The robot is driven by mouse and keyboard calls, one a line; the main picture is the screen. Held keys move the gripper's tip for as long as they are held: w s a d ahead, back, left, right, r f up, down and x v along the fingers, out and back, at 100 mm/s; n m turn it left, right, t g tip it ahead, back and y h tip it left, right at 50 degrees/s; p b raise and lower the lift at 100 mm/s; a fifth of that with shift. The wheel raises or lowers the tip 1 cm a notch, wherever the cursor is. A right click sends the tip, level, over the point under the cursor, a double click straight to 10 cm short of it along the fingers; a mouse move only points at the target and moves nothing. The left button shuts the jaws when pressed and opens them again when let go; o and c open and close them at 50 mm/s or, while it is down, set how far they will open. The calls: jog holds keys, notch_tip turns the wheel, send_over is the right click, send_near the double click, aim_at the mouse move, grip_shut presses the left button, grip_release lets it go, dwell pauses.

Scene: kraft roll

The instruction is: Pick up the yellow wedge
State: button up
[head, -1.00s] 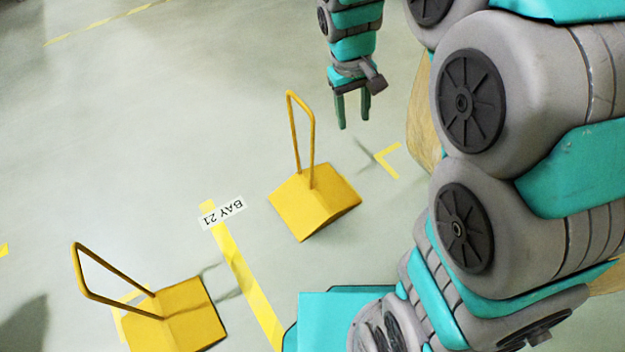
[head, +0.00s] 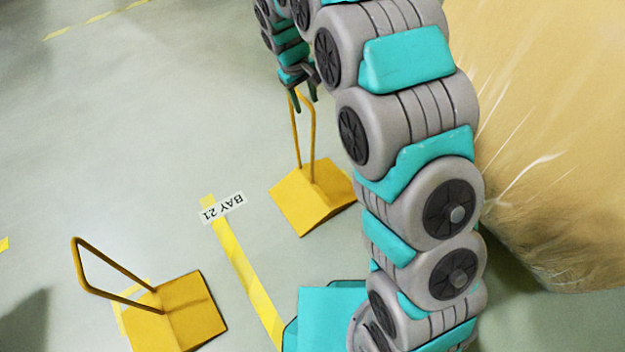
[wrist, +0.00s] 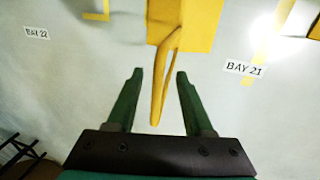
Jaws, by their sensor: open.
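One yellow wedge (head: 312,198) with a tall yellow loop handle (head: 312,140) sits on the floor near the middle of the head view. My gripper (head: 303,104) is open at the top of that handle. In the wrist view the handle (wrist: 160,90) runs between the two green fingers of my gripper (wrist: 160,72), with gaps on both sides. The wedge body (wrist: 198,35) lies beyond the fingertips there. A second yellow wedge (head: 185,315) with its own handle stands at the lower left, away from my gripper.
A large wrapped kraft roll (head: 560,130) stands close on the right, beside my arm. A yellow floor line (head: 243,277) and a BAY 21 label (head: 222,207) lie between the wedges. The floor at upper left is clear.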

jog(key=f, duration=0.3)
jog(key=d+f, duration=0.1)
jog(key=shift+w+f, duration=0.25)
grip_shut()
dwell(1.2)
